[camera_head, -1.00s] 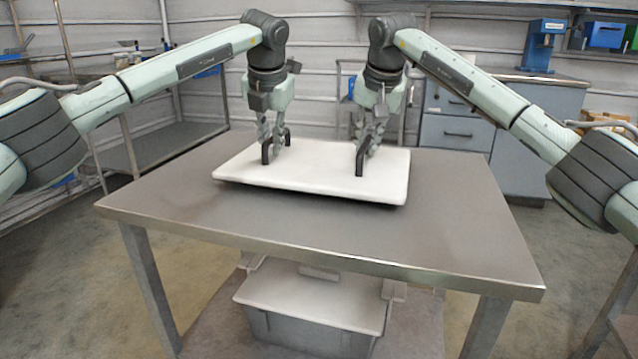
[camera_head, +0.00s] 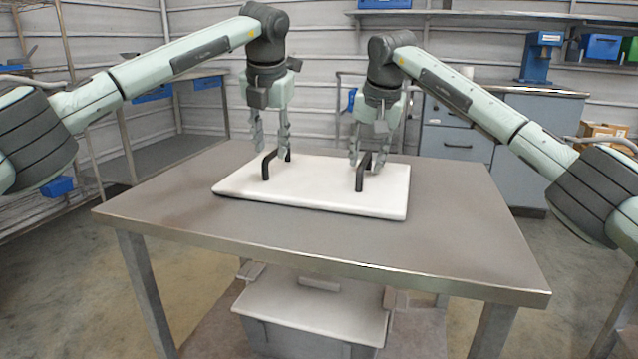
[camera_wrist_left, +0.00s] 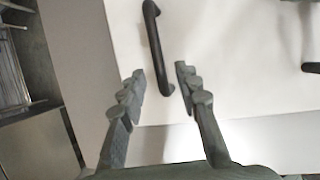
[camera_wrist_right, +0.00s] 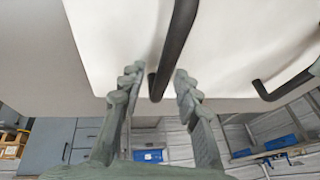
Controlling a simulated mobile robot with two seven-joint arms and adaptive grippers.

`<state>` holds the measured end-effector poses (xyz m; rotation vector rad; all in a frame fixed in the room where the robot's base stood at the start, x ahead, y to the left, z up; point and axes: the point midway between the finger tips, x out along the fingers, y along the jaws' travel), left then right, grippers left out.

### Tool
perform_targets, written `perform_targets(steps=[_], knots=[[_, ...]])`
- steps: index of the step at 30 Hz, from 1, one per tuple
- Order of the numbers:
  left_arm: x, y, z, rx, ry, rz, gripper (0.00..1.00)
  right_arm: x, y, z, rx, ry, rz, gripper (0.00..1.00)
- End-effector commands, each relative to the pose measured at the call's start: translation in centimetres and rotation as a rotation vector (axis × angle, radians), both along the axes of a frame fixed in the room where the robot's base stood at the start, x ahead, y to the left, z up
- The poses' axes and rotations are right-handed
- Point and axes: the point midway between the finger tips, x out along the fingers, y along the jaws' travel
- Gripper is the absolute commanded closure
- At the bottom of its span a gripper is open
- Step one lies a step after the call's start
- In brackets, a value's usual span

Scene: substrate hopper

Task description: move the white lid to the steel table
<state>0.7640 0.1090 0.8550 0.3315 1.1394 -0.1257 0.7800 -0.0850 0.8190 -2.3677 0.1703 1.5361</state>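The white lid (camera_head: 322,187) lies flat on the steel table (camera_head: 170,222), with two black handles standing up from it. My left gripper (camera_head: 272,155) is open and empty above the lid, near the left handle (camera_head: 266,166). In the left wrist view that handle (camera_wrist_left: 153,45) lies ahead of the parted fingertips (camera_wrist_left: 162,72). My right gripper (camera_head: 367,162) is open at the right handle (camera_head: 361,172). In the right wrist view the end of the handle (camera_wrist_right: 155,85) lies between the parted fingers (camera_wrist_right: 155,75), apparently without being gripped.
A grey bin (camera_head: 310,330) with a pale top stands below the table. The table's front and side areas around the lid are clear. Grey drawer cabinets (camera_head: 455,140) and a blue device (camera_head: 540,55) stand behind at the right.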

Motion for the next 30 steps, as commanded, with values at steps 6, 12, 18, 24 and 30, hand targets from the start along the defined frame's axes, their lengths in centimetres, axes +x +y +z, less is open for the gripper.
perform_targets(steps=[6,12,18,24,30], knots=[[-2.0,-0.3,4.4,0.000,-0.003,0.000,0.68,0.0,0.0,0.0,0.000,0.000,0.000,0.68],[-3.1,-0.5,6.7,0.001,-0.001,0.000,0.68,0.0,0.0,0.0,0.000,0.000,0.000,0.68],[-3.4,-0.6,7.3,0.000,0.001,0.000,0.68,-0.4,-0.1,1.0,-0.001,-0.002,0.001,0.68],[-3.4,-0.6,7.3,0.000,0.001,0.000,0.68,-2.0,-0.4,4.6,0.000,-0.005,0.001,0.68],[-3.4,-0.5,7.3,0.000,0.001,0.000,0.68,-3.7,-0.7,8.3,-0.001,-0.003,-0.001,0.68]])
